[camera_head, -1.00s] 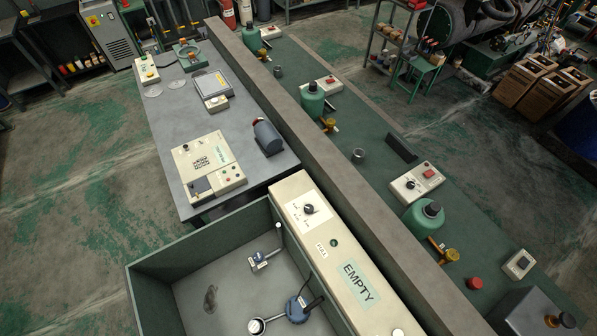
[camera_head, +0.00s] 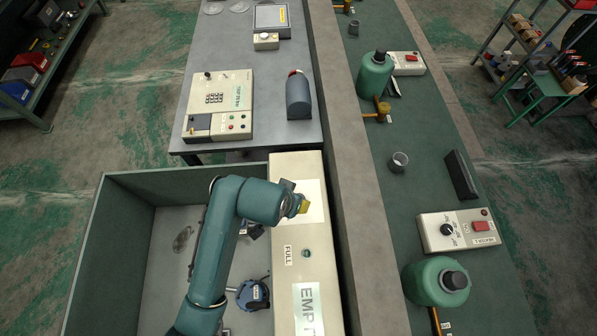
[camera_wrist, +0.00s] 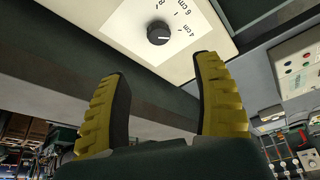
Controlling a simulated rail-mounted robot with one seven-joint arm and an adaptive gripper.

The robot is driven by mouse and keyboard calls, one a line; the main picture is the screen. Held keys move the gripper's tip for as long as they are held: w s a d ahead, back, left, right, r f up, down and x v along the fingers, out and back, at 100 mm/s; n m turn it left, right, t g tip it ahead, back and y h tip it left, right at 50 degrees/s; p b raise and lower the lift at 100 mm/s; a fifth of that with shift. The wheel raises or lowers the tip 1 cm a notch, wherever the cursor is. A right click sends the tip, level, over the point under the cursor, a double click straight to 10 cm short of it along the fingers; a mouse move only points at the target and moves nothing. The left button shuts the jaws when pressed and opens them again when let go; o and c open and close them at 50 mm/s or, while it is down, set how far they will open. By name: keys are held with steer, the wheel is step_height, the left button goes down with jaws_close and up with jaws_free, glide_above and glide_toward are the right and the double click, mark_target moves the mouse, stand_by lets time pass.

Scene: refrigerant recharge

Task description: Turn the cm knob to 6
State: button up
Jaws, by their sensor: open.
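The black cm knob (camera_wrist: 159,33) sits on a white dial plate marked 4 cm, 6 cm and 8 in the wrist view. A short white line on the knob points roughly right, but its exact setting is hard to read. The plate is on the cream control panel (camera_head: 283,225) of the green tank; the head view shows part of the plate (camera_head: 317,188), with the knob hidden by my gripper. My gripper (camera_wrist: 163,72) is open, its yellow fingers spread and empty, apart from the knob. It also shows over the panel in the head view (camera_head: 303,205).
The green tank (camera_head: 84,250) holds a blue gauge device (camera_head: 253,294). A grey ledge (camera_head: 345,150) runs right of the panel.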

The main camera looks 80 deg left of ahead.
steer(key=b+x, duration=0.2)
steer(key=x, duration=1.2)
steer(key=shift+w+f, duration=0.15)
steer(key=shift+w, duration=0.1)
steer(key=c, duration=1.2)
